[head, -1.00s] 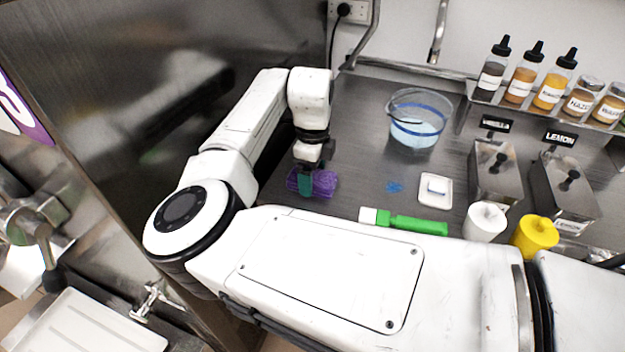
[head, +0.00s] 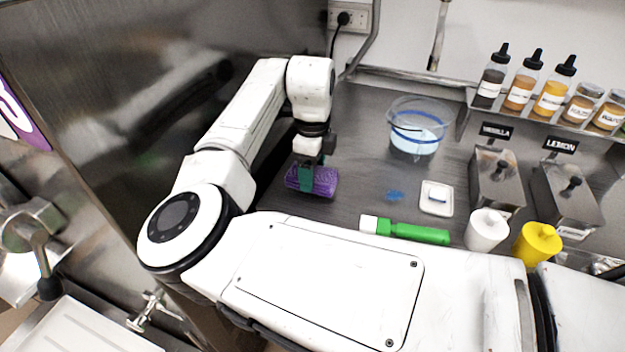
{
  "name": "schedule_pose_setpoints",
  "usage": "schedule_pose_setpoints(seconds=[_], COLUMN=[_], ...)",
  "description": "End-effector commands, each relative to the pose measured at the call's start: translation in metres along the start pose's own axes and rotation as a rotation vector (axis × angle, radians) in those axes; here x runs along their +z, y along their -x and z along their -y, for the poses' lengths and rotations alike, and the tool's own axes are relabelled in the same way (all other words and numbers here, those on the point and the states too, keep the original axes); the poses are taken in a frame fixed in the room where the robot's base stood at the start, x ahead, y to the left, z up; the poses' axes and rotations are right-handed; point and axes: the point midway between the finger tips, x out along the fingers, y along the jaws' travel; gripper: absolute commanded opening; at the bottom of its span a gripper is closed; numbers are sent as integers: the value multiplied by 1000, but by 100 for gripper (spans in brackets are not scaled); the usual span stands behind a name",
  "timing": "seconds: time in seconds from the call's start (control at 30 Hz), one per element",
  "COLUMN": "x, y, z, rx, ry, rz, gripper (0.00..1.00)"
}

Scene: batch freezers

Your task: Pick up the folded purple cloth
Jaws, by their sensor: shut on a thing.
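The folded purple cloth (head: 322,183) is at the left part of the steel counter, close to the tall steel panel. My gripper (head: 307,176) comes down over it from above, with a green finger against the cloth's near side. The gripper is shut on the cloth. The far finger is mostly hidden behind the cloth and the wrist. I cannot tell whether the cloth is clear of the counter.
A clear tub of bluish liquid (head: 416,128) stands behind, to the right. A green bottle with a white cap (head: 415,232), a small white dish (head: 437,198) and a blue spot (head: 395,196) lie rightward. Steel bins (head: 497,180) and a bottle shelf (head: 540,110) stand far right.

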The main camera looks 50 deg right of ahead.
Motion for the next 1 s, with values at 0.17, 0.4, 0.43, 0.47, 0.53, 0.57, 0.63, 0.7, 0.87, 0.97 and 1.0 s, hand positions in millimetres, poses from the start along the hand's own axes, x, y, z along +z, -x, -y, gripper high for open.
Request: schedule_pose_setpoints(seconds=[0.17,0.4,0.43,0.47,0.53,0.57,0.63,0.7,0.87,0.97,1.0], x=[-20,-51,-55,-58,-66,-69,-73,-77,-82,-83,-83], y=[39,73,76,78,84,86,91,94,97,98,98], z=[-28,-70,-75,-80,-90,-94,-101,-106,-112,-113,-113], rx=[-5,-3,-3,-3,-3,-2,-2,-2,0,0,0], ry=[-3,-3,-3,-2,-2,-3,-1,-1,0,0,0], rz=[2,0,0,1,0,0,1,0,0,0,0], gripper=[37,37,37,37,37,37,37,37,37,37,37])
